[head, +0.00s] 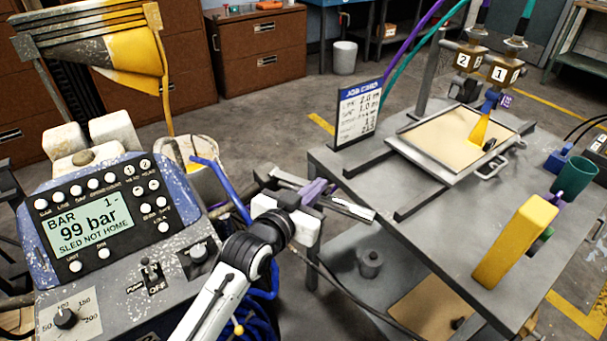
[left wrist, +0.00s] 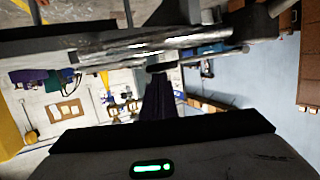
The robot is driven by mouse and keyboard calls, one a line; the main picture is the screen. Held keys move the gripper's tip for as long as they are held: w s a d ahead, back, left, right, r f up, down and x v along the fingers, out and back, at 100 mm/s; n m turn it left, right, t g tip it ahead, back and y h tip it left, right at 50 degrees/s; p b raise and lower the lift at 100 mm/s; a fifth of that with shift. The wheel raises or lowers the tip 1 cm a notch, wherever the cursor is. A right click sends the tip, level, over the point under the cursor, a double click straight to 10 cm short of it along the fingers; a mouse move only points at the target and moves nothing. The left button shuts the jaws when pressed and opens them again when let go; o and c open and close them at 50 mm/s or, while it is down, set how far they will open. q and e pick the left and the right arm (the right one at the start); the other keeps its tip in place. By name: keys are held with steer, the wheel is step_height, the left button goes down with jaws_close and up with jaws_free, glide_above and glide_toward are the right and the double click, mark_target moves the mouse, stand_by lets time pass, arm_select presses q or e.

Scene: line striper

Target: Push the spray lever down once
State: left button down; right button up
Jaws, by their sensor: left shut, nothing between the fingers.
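My left gripper (head: 318,188) has its dark purple fingers shut and empty, between the console and the work table. In the left wrist view the shut fingers (left wrist: 158,95) point up the picture towards a grey metal bar assembly (left wrist: 150,48) that crosses close by. In the head view that assembly (head: 284,177) lies at the fingertips; contact cannot be told. Which part of it is the spray lever is unclear, as the gripper covers some of it. The console display (head: 88,224) reads "99 bar" and "SLED NOT HOME".
Blocks marked 2 (head: 468,60) and 1 (head: 503,72) stand above the panel. Blue hoses (head: 222,180) run beside the console.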

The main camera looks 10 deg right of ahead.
arm_select(q)
steer(key=shift+s+f, duration=0.1)
steer(key=shift+f, duration=0.2)
step_height(320, 180, up, 5)
steer(key=p, duration=0.5)
steer(key=v, duration=0.9)
steer(key=shift+s+a+b, duration=0.2)
steer(key=shift+a+b, duration=0.1)
steer(key=shift+a, duration=0.1)
steer(key=s+a+f+n+g+y, duration=0.1)
steer(key=s+a+f+n+y, duration=0.2)
steer(key=s+a+f, duration=0.8)
steer(key=s+a+f+n+g+y, duration=0.2)
steer(key=s+a+f+y, duration=0.2)
steer(key=s+a+f, duration=0.6)
step_height(320, 180, down, 7)
steer(key=shift+s+a+r+n, duration=0.25)
steer(key=shift+s+a+n, duration=0.15)
steer(key=shift+s, duration=0.2)
